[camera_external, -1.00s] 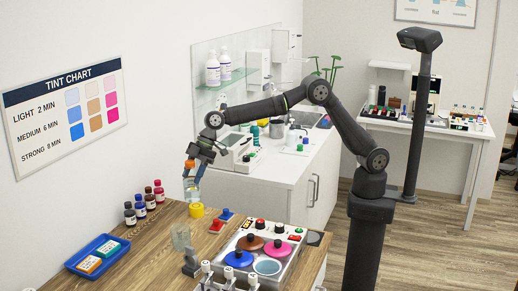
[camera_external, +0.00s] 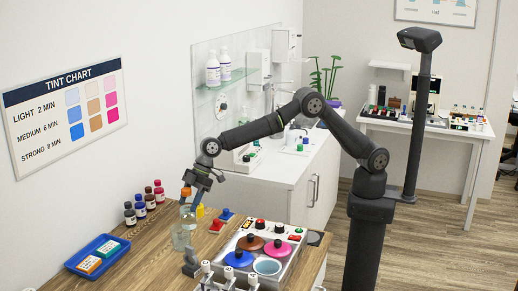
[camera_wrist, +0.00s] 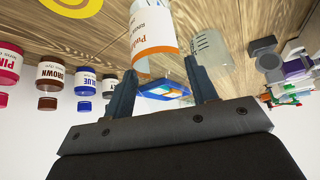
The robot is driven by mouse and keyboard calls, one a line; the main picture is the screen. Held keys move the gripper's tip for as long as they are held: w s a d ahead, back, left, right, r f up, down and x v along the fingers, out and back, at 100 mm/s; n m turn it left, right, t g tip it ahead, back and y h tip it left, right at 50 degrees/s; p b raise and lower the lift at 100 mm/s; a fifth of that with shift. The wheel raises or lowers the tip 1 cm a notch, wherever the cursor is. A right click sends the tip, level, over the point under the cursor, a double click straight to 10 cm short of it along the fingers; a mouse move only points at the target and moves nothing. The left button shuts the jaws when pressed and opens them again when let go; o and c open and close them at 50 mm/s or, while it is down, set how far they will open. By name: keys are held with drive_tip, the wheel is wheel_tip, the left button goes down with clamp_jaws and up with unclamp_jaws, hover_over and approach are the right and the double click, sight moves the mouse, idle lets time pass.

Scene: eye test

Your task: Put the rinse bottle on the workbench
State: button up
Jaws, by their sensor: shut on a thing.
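My gripper (camera_external: 190,203) is low over the left part of the wooden workbench (camera_external: 150,245), pointing down. It is shut on the rinse bottle (camera_external: 184,216), a clear bottle with an orange cap. In the wrist view my gripper (camera_wrist: 166,74) has the bottle (camera_wrist: 153,28) between its fingers, with its white and orange label facing the camera. The bottle looks upright in the outside view. It overlaps a clear measuring glass there, and I cannot tell whether its base touches the workbench.
The measuring glass (camera_wrist: 213,46) is close beside the bottle. Several dye bottles (camera_external: 140,209) stand at the wall, with a blue tray (camera_external: 112,246) in front. A panel with colored lids (camera_external: 250,243) lies to the right.

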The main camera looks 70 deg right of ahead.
drive_tip(key=shift+f, duration=0.1)
drive_tip(key=o, duration=1)
drive_tip(key=shift+o, duration=0.2)
drive_tip(key=shift+d+r, duration=0.15)
drive_tip(key=shift+r, duration=0.25)
drive_tip(key=v, duration=1.1)
drive_tip(key=shift+d, duration=0.1)
